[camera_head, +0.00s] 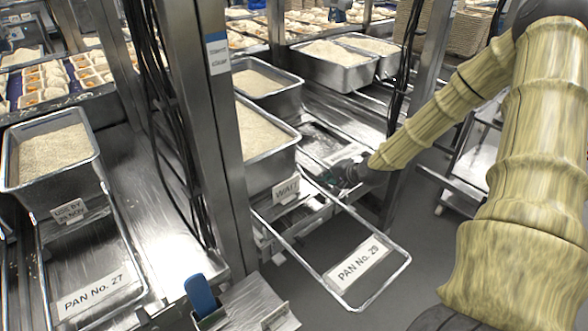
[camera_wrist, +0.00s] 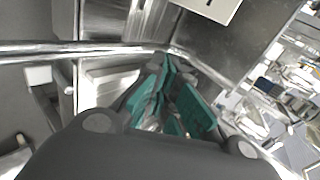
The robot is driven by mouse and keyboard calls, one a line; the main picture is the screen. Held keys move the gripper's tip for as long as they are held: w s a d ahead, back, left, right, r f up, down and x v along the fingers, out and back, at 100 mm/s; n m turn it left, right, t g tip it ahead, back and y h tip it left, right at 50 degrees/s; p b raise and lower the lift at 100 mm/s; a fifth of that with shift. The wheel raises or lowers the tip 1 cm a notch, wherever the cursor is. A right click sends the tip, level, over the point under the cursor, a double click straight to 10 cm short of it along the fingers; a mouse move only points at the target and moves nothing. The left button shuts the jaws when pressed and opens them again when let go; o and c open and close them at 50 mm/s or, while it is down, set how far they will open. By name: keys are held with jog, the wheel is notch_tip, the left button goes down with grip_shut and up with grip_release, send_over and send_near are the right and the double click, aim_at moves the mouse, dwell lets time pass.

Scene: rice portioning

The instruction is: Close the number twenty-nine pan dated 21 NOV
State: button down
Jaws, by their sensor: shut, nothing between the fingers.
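The metal loop frame labelled PAN No. 29 (camera_head: 405,262) extends out over the floor, below and in front of a rice-filled pan (camera_head: 272,168) whose tag reads WAIT (camera_head: 286,190). No 21 NOV tag is readable. My gripper (camera_head: 346,172) is at the right side of this frame, near its inner end. In the wrist view my gripper (camera_wrist: 168,75) has teal finger pads, shut and empty, close to a shiny metal rail (camera_wrist: 90,47). I cannot tell whether the fingers touch the rail.
A rice pan with a use-by 20 NOV tag (camera_head: 70,210) stands at left, above the PAN No. 27 plate (camera_head: 95,292). A steel post (camera_head: 208,130) with black cables stands between. A blue-handled item (camera_head: 201,293) is at front. Grey floor (camera_head: 310,295) is clear around the frame.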

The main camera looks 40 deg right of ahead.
jog(key=shift+s+a+f+t+b, duration=0.3)
jog(key=shift+a+t, duration=0.25)
jog(key=shift+t, duration=0.25)
jog(key=a+t, duration=0.1)
jog(key=t, duration=0.1)
jog(key=t+b, duration=0.1)
jog(key=b, duration=0.2)
send_near(288, 163)
jog(key=shift+w+d+f+m+y, duration=0.1)
jog(key=shift+w+f+m+y, duration=0.1)
jog(key=shift+w+f, duration=0.4)
jog(key=shift+w+f+m+y, duration=0.1)
jog(key=shift+w+f+m, duration=0.1)
jog(key=shift+w+f, duration=0.35)
jog(key=shift+w+r+p, duration=0.15)
jog(key=shift+w+p, duration=0.1)
jog(key=shift+w, duration=0.8)
jog(key=shift+w+r+p, duration=0.2)
jog(key=shift+w+p, duration=0.05)
jog(key=shift+w, duration=0.85)
jog(key=shift+w, duration=0.1)
